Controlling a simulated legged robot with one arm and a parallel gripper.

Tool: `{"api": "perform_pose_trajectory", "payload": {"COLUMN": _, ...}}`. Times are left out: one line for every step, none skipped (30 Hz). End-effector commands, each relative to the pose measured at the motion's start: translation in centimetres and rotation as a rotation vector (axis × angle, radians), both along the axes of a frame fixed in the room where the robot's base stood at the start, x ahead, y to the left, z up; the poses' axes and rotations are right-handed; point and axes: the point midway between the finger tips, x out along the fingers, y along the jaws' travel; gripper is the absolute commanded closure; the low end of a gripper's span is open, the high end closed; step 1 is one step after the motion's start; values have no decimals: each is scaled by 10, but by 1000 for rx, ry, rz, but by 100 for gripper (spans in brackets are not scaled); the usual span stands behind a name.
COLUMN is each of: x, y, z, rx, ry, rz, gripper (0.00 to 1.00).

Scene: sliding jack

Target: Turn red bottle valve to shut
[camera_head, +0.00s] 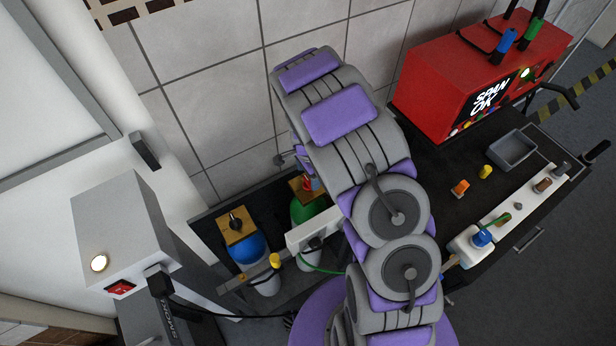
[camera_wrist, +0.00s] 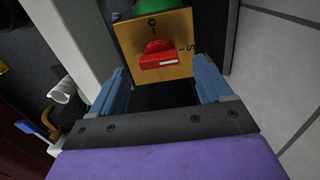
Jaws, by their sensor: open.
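The red valve (camera_wrist: 158,52) is a knob on a tan square plate (camera_wrist: 182,24) with dark letters, above a green bottle (camera_wrist: 155,6). A white mark shows on the knob's near side. In the wrist view my gripper (camera_wrist: 160,66) is open, with its blue fingers apart on either side of the knob. The knob appears between and slightly beyond the fingertips, and I cannot tell whether they touch it. In the head view the green bottle (camera_head: 308,209) and red valve (camera_head: 307,183) are partly hidden by my arm, and most of my gripper is hidden.
A blue bottle (camera_head: 249,247) with a tan plate and black knob stands left of the green one. A grey box (camera_head: 122,222) with a red switch is further left. A red machine (camera_head: 478,80) stands on a black cart at right. The tiled wall (camera_head: 215,80) is close behind.

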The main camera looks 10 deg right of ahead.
Motion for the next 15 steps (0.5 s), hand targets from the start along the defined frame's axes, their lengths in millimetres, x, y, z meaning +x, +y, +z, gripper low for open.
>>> {"api": "perform_pose_trajectory", "payload": {"x": 2, "y": 0, "z": 12, "rx": -2, "ry": -7, "rz": 1, "gripper": 21}}
{"api": "perform_pose_trajectory", "payload": {"x": 2, "y": 0, "z": 18, "rx": -2, "ry": -6, "rz": 0, "gripper": 21}}
{"api": "perform_pose_trajectory", "payload": {"x": 1, "y": 0, "z": 25, "rx": -1, "ry": -3, "rz": 1, "gripper": 21}}
{"api": "perform_pose_trajectory", "payload": {"x": 1, "y": 0, "z": 31, "rx": -1, "ry": -3, "rz": 1, "gripper": 21}}
{"api": "perform_pose_trajectory", "payload": {"x": 1, "y": 1, "z": 38, "rx": -2, "ry": -4, "rz": 1, "gripper": 21}}
{"api": "perform_pose_trajectory", "payload": {"x": 2, "y": 1, "z": 47, "rx": -2, "ry": -7, "rz": 1, "gripper": 21}}
{"api": "perform_pose_trajectory", "payload": {"x": 3, "y": 1, "z": 54, "rx": -2, "ry": -8, "rz": 1, "gripper": 21}}
{"api": "perform_pose_trajectory", "payload": {"x": 2, "y": 1, "z": 60, "rx": -1, "ry": -6, "rz": 1, "gripper": 21}}
{"api": "perform_pose_trajectory", "payload": {"x": 2, "y": 2, "z": 68, "rx": -1, "ry": -3, "rz": 0, "gripper": 21}}
{"api": "perform_pose_trajectory", "payload": {"x": 2, "y": 2, "z": 75, "rx": 0, "ry": -4, "rz": 0, "gripper": 21}}
{"api": "perform_pose_trajectory", "payload": {"x": 3, "y": 2, "z": 82, "rx": 0, "ry": -5, "rz": 0, "gripper": 21}}
{"api": "perform_pose_trajectory", "payload": {"x": 3, "y": 2, "z": 91, "rx": -2, "ry": -8, "rz": 0, "gripper": 21}}
{"api": "perform_pose_trajectory", "payload": {"x": 3, "y": 2, "z": 97, "rx": -1, "ry": -7, "rz": 0, "gripper": 21}}
{"api": "perform_pose_trajectory", "payload": {"x": 3, "y": 2, "z": 103, "rx": -1, "ry": -6, "rz": 0, "gripper": 21}}
{"api": "perform_pose_trajectory", "payload": {"x": 3, "y": 2, "z": 110, "rx": -2, "ry": -4, "rz": 1, "gripper": 21}}
